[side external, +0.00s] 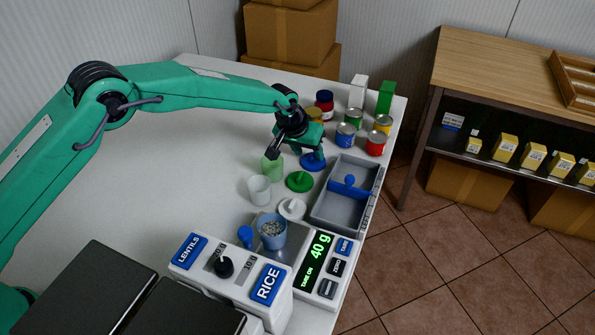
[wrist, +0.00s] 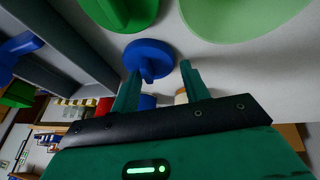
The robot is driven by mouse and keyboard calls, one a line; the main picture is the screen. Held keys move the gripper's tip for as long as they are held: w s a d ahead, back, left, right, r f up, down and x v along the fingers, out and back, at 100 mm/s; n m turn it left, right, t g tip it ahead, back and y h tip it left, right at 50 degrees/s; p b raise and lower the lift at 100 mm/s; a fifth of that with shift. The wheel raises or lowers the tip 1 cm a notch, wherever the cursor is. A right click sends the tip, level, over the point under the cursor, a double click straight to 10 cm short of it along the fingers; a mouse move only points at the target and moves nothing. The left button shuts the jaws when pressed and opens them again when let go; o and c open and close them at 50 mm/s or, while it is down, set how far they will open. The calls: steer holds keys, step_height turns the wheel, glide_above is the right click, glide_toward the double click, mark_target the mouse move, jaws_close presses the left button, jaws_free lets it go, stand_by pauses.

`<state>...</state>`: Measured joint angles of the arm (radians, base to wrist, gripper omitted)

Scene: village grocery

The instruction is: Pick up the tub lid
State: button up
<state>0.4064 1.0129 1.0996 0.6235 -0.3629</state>
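A round blue tub lid (side external: 313,162) with an upright grip lies on the white table, below my gripper (side external: 298,149). In the wrist view the blue lid (wrist: 150,52) shows just past the fingertips of my gripper (wrist: 160,68). The fingers are apart with nothing between them; I cannot tell whether they touch the lid. A green lid (side external: 299,182) with a knob lies nearer, and shows at the top of the wrist view (wrist: 118,8). A white lid (side external: 292,209) lies further forward. A green tub (side external: 272,168) and a white tub (side external: 258,189) stand left of the lids.
A grey tray (side external: 326,212) with a blue piece inside stands right of the lids. Cans (side external: 376,143), jars and cartons stand behind. In front, a blue tub (side external: 272,232) of grains sits by a scale (side external: 318,262) reading 40 g. The table's left is clear.

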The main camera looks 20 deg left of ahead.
mark_target(308, 158)
steer(key=c, duration=0.6)
steer(key=shift+r, duration=0.1)
steer(key=shift+r, duration=0.4)
step_height(308, 158, up, 3)
steer(key=shift+r, duration=0.15)
steer(key=shift+c, duration=0.5)
steer(key=shift+h, duration=0.3)
steer(key=s+d+r, duration=0.2)
steer(key=s, duration=0.1)
steer(key=s+d+r, duration=0.2)
steer(key=s, duration=0.1)
steer(key=s+d+r, duration=0.2)
steer(key=s, duration=0.1)
steer(key=shift+s+d+r, duration=0.25)
steer(key=shift+d+r, duration=0.1)
steer(key=shift+d, duration=0.05)
